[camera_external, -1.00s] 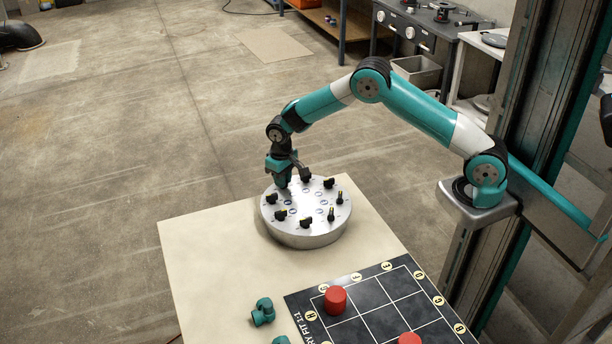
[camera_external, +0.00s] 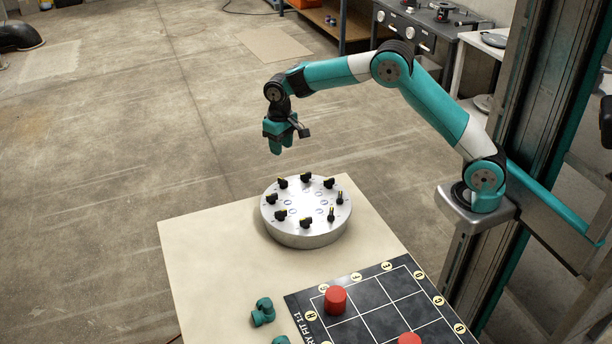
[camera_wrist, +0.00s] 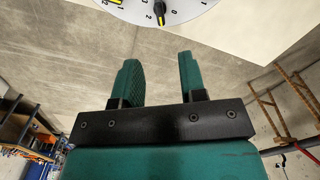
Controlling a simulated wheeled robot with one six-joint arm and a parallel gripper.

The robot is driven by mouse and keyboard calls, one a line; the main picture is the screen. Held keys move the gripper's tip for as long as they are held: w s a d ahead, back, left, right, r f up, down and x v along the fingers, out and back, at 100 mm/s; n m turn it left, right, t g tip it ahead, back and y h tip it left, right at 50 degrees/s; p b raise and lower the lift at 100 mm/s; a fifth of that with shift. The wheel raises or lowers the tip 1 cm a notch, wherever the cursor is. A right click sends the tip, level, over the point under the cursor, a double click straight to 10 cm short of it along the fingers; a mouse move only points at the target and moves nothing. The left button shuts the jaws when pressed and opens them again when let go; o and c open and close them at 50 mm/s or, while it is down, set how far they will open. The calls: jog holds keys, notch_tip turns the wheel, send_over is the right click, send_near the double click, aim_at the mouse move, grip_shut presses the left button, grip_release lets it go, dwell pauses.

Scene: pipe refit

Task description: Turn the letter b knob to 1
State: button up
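A round silver knob panel (camera_external: 306,236) sits on the table. Several black knobs with yellow marks stand in a ring on its top. One knob (camera_wrist: 158,10) shows at the top edge of the wrist view, with its pointer toward the 2 and with 0 and 1 printed nearby. I cannot read which knob carries the letter b. My gripper (camera_external: 281,148) is in the air above and behind the panel's far left side, clear of the knobs. In the wrist view my gripper (camera_wrist: 160,72) has its two teal fingers apart with nothing between them.
A black grid board (camera_external: 372,312) with red cylinders (camera_external: 335,300) lies at the table's near right. Teal pipe fittings (camera_external: 263,312) lie to its left. The tabletop (camera_external: 205,250) left of the panel is clear.

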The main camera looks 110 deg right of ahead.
jog(key=shift+r, duration=2.4)
jog(key=shift+a, duration=0.1)
jog(key=a+r+n+t+y, duration=0.1)
jog(key=a+r+n, duration=0.3)
jog(key=a, duration=1.1)
jog(key=a+r+n, duration=0.1)
jog(key=a+n, duration=0.4)
jog(key=a, duration=1)
jog(key=s+a+f+n+g+y, duration=0.1)
jog(key=s+a+n+y, duration=0.2)
jog(key=s+a+n, duration=0.7)
jog(key=s+a, duration=1.2)
jog(key=s, duration=0.1)
jog(key=shift+s+f, duration=0.35)
jog(key=shift+f, duration=0.05)
